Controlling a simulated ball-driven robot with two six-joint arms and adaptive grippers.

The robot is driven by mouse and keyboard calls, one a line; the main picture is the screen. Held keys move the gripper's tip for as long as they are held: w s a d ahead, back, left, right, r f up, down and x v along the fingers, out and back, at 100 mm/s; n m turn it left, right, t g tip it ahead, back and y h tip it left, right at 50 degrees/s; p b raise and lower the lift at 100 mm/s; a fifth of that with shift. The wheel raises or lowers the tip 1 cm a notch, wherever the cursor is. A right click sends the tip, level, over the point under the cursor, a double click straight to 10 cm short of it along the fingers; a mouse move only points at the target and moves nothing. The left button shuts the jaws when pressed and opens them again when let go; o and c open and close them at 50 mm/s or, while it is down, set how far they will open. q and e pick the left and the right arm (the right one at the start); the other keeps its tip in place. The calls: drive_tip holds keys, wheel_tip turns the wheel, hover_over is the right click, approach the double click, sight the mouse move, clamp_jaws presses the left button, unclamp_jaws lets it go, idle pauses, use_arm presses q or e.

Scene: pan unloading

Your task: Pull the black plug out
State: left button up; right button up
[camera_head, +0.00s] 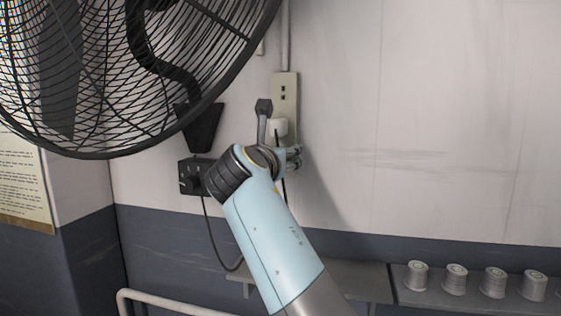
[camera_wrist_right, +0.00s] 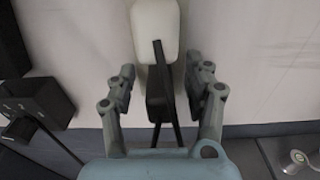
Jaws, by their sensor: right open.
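The black plug (camera_wrist_right: 155,101) shows in the right wrist view as a dark block below a white plug (camera_wrist_right: 155,28), with a black cord in front of it. My right gripper (camera_wrist_right: 161,68) is open, one finger on each side of the black plug and cord, with a visible gap on both sides. My left gripper is not in view.
A large caged fan (camera_head: 95,65) fills the upper left. A black control box (camera_head: 188,178) with a dial and hanging cord is left of my gripper. Below, a grey shelf (camera_head: 350,278) and several small cans (camera_head: 455,278) stand along the wall. The wall at right is clear.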

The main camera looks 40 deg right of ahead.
drive_tip(key=shift+r, duration=0.1)
clamp_jaws()
idle(0.7)
